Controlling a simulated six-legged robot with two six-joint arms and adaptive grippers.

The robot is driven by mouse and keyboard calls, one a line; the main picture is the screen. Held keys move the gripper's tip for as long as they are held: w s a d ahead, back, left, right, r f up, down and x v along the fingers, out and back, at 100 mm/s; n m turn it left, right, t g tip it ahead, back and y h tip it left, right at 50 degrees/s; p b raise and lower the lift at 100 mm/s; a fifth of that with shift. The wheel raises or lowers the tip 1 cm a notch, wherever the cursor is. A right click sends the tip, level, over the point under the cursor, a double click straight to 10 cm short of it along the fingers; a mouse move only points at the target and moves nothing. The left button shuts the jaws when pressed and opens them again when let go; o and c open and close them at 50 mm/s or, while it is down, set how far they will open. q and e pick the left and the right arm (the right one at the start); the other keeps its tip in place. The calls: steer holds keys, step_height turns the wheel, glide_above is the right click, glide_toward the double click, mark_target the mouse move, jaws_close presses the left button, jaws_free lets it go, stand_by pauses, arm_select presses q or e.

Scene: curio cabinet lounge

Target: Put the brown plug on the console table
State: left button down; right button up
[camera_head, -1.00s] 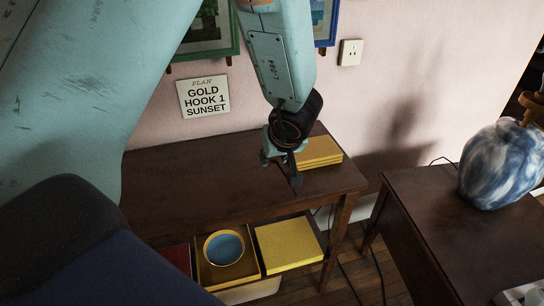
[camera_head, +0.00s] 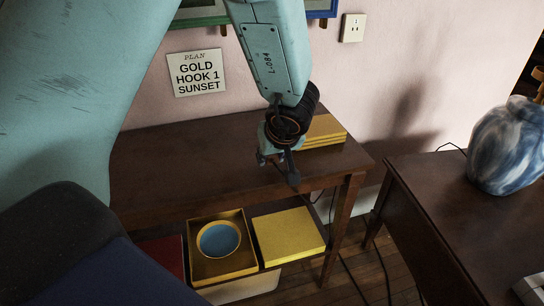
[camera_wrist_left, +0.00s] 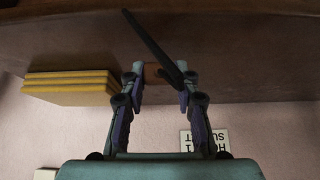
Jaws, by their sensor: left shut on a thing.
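My left gripper (camera_head: 277,158) is over the right part of the dark brown console table (camera_head: 190,165), near its front edge. In the head view a dark part hangs below the fingers, and the plug is mostly hidden. I cannot tell whether it touches the tabletop. My right gripper is not in view.
A stack of yellow books (camera_head: 325,131) lies on the tabletop just behind the gripper. The lower shelf holds a yellow tray with a blue bowl (camera_head: 219,239) and a yellow box (camera_head: 288,234). A second dark table (camera_head: 425,190) with a blue-white vase (camera_head: 507,150) stands right.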

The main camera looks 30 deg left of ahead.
arm_select(q)
steer(key=shift+a, duration=0.1)
steer(key=c, duration=0.9)
jaws_free()
